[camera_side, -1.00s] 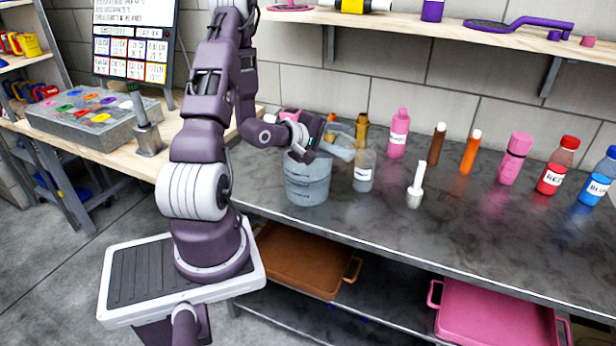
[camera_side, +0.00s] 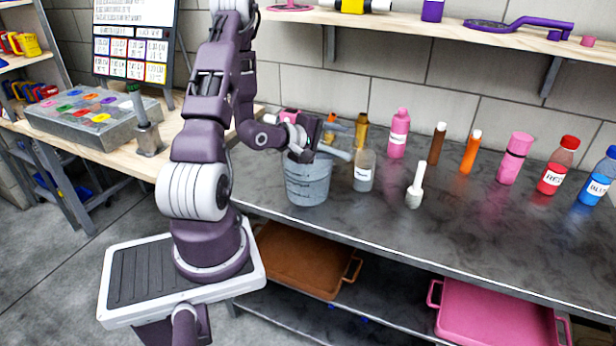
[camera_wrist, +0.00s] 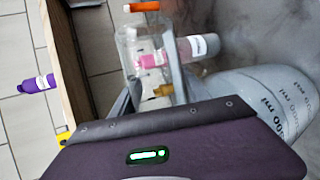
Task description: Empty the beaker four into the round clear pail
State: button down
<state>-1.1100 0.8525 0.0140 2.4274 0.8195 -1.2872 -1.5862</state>
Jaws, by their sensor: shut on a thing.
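My gripper (camera_side: 322,153) is over the rim of the round clear pail (camera_side: 307,184), which stands upright on the dark bench and has volume marks. In the wrist view my gripper (camera_wrist: 150,88) is shut on a clear beaker (camera_wrist: 128,45), seen between the fingers; bottles behind show through it. The pail (camera_wrist: 270,100) fills the right of that view. In the side view the beaker is mostly hidden or blends with the fingers, so its number, tilt and contents cannot be made out.
A clear bottle (camera_side: 364,171) stands just right of the pail. A white-handled tool (camera_side: 415,186), a pink bottle (camera_side: 399,133) and a red-capped bottle (camera_side: 558,166) stand farther right. A wall shelf (camera_side: 450,28) hangs above. The front bench strip is clear.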

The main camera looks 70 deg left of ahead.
aim_at(327, 132)
jog(key=shift+s+a+r+n, duration=0.1)
jog(key=shift+r+n, duration=0.25)
jog(key=shift+n, duration=0.15)
dwell(0.8)
jog(key=shift+s+a+f+n+t+h, duration=0.2)
jog(key=shift+f+n+t+h, duration=0.15)
jog(key=shift+n+t+h, duration=0.25)
dwell(0.8)
jog(key=shift+s+a+r+n+t+h, duration=0.25)
jog(key=shift+a+r+n+t, duration=0.3)
jog(key=shift+n, duration=0.4)
jog(key=shift+s+a+r+n+t+h, duration=0.25)
jog(key=shift+r+n+t, duration=0.1)
jog(key=shift+n+t, duration=0.5)
dwell(3.1)
